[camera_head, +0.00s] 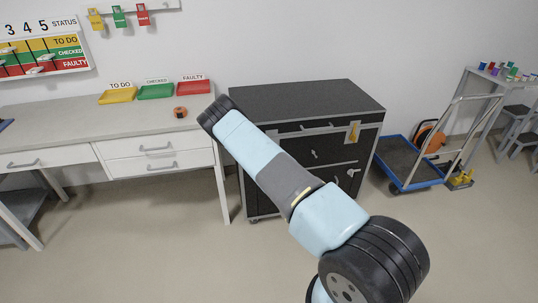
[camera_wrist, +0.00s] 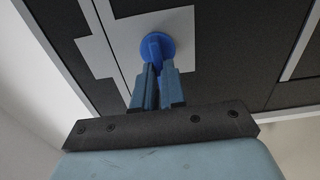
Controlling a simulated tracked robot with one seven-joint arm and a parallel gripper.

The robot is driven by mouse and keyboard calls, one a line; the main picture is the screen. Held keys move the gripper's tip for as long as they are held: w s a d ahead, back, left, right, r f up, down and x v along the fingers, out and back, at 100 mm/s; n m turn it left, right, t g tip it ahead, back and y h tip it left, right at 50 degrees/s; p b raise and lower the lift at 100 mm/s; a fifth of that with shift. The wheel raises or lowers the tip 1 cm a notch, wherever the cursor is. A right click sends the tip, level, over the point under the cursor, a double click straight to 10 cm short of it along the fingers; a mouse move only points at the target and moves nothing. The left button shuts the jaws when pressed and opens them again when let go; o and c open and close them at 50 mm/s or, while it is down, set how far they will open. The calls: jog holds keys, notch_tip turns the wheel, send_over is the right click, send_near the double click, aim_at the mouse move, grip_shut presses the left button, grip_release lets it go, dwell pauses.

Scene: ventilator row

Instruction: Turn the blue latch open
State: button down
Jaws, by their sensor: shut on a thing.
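The blue latch (camera_wrist: 156,44) is a round blue knob with a raised grip bar, on a light grey plate (camera_wrist: 123,28) of a dark cabinet front. In the wrist view my gripper (camera_wrist: 157,70) is at the latch, with its two blue fingers closed together on the grip bar. The fingers hide the lower part of the latch. In the head view the dark cabinet (camera_head: 305,100) stands in the middle, behind my light blue arm. My gripper and the blue latch are hidden there by the arm.
A workbench (camera_head: 60,128) with drawers stands left of the cabinet, carrying yellow, green and red trays (camera_head: 155,91) and an orange roll (camera_head: 180,112). A blue-edged trolley (camera_head: 408,160) stands to the right. The floor in front is clear.

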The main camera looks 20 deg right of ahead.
jog(key=shift+s+f, duration=0.25)
jog(key=shift+f, duration=0.15)
jog(key=c, duration=1.5)
grip_release()
jog(key=shift+c, duration=0.2)
jog(key=o, duration=0.3)
jog(key=shift+w+r, duration=0.2)
jog(key=shift+o, duration=0.2)
jog(key=shift+s, duration=0.1)
jog(key=s, duration=1.3)
jog(key=shift+s+a, duration=0.3)
jog(key=shift+a, duration=0.15)
jog(key=shift+w, duration=0.1)
